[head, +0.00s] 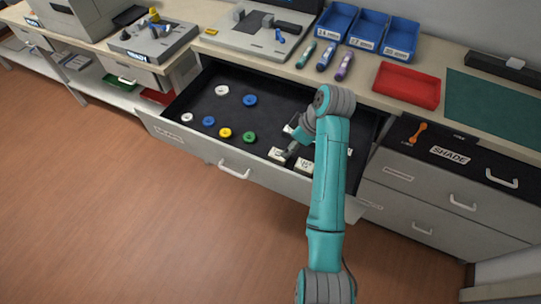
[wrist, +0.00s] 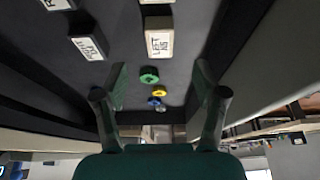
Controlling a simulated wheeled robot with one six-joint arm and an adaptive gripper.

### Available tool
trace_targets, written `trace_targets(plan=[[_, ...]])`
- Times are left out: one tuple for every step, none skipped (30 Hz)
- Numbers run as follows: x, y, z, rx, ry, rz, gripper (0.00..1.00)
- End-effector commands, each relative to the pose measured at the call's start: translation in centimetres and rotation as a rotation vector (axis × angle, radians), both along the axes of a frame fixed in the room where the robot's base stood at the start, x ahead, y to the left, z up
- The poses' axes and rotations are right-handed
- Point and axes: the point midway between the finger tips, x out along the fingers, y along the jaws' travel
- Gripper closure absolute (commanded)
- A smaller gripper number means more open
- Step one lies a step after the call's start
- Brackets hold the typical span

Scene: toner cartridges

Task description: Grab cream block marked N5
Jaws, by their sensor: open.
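Several cream blocks with black lettering lie in the open drawer (head: 190,106). In the head view, one cream block (head: 276,155) and another (head: 305,166) show beside my arm; others are partly hidden by it. In the wrist view, a cream block (wrist: 159,43) lies ahead, roughly in line with the gap between my fingers, and another (wrist: 89,47) lies to its left. Two more are cut by the top edge. I cannot read N5 with certainty on any of them. My gripper (wrist: 159,75) is open and empty, its fingers apart from the blocks.
Green (head: 249,137), yellow (head: 225,132), blue and white round pieces lie in the drawer's left part. The drawer walls stand close around my gripper. Blue bins (head: 367,29) and a red tray (head: 407,85) stand on the counter behind.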

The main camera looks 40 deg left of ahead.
Motion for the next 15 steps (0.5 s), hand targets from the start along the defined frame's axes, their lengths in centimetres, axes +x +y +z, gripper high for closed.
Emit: trace_targets(plan=[[-0.2, 0.3, -0.9, -0.002, 0.002, 0.002, 0.29], [-0.3, 0.5, -1.3, -0.001, 0.001, 0.002, 0.29], [-0.3, 0.7, -1.8, -0.003, 0.002, 0.002, 0.29], [-0.4, 0.8, -2.2, -0.001, 0.001, 0.002, 0.29], [-0.4, 1.0, -2.5, -0.001, 0.001, 0.002, 0.29], [-0.4, 1.1, -2.8, -0.001, 0.001, 0.002, 0.29], [-0.4, 1.1, -3.0, -0.001, 0.0, 0.001, 0.29], [-0.4, 1.2, -3.1, -0.001, -0.001, 0.001, 0.29], [-0.4, 1.3, -3.3, -0.001, -0.001, 0.001, 0.29], [-0.5, 1.3, -3.4, -0.001, 0.0, 0.0, 0.29], [-0.5, 1.4, -3.6, -0.001, 0.0, 0.0, 0.29], [-0.6, 1.5, -3.9, -0.001, 0.001, 0.0, 0.29], [-0.6, 1.7, -4.1, -0.002, 0.001, 0.001, 0.29], [-0.7, 1.8, -4.5, -0.001, 0.001, 0.002, 0.29], [-0.8, 2.1, -5.0, -0.001, 0.001, 0.002, 0.29]])
